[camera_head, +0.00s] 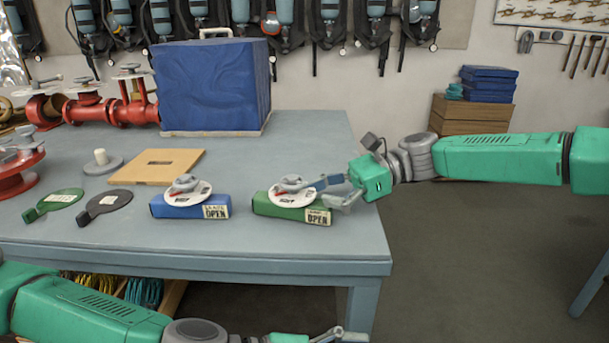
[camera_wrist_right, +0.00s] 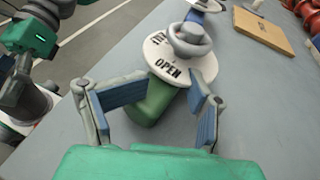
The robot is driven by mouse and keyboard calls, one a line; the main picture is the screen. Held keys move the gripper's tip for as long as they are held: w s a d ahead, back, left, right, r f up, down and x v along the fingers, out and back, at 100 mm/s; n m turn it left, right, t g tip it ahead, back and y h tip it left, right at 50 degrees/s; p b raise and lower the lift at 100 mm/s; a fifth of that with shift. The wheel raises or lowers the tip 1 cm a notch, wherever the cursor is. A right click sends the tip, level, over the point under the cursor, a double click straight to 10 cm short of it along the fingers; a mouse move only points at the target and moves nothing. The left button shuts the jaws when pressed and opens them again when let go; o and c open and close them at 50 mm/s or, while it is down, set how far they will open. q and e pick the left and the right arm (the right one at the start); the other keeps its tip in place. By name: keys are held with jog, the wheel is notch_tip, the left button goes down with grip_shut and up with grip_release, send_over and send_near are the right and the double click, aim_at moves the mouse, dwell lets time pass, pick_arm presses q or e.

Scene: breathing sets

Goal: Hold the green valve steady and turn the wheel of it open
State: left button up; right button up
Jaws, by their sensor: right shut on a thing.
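The green valve (camera_head: 295,208) lies on the table near its front edge, with a white dial, a grey wheel (camera_head: 291,184) and an "OPEN" label. In the right wrist view its green body (camera_wrist_right: 156,103) shows under the dial (camera_wrist_right: 182,58). My right gripper (camera_head: 328,193) comes in from the right and is shut on the valve's body, one finger on each side, below the dial. The wheel is free of the fingers. My left gripper (camera_head: 340,335) is low at the bottom edge, in front of the table and away from the valve; its fingers are partly cut off.
A similar blue valve (camera_head: 188,207) lies just left of the green one. Two flat paddle-shaped discs (camera_head: 105,203), a wooden board (camera_head: 157,166), red pipework (camera_head: 128,110) and a large blue covered box (camera_head: 212,85) are farther left and back. The table top (camera_head: 315,135) behind the green valve is clear.

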pick_arm(q)
jog(key=w+a+r+n+t, duration=0.1)
jog(key=w+a+r+n, duration=0.1)
jog(key=w+r, duration=0.1)
jog(key=w+a+r+n+t+h, duration=0.1)
jog(key=w+a+r+n+t, duration=0.1)
jog(key=w+a+r, duration=0.1)
jog(key=w+a+r+n+t, duration=0.1)
jog(key=w+a+r+t, duration=0.1)
jog(key=w+r, duration=0.2)
jog(key=shift+w+a+r+n, duration=0.15)
jog(key=shift+w+n, duration=0.25)
jog(key=shift+w, duration=0.45)
jog(key=n+t, duration=0.4)
jog(key=n, duration=0.1)
send_near(304, 175)
jog(key=shift+s+a+r+y, duration=0.1)
jog(key=shift+s+a+y, duration=0.2)
jog(key=shift+s+a, duration=0.4)
jog(key=shift+w+d, duration=0.2)
jog(key=shift+w, duration=0.15)
jog(key=x, duration=1.1)
jog(key=c, duration=1.1)
jog(key=shift+d, duration=0.1)
grip_shut()
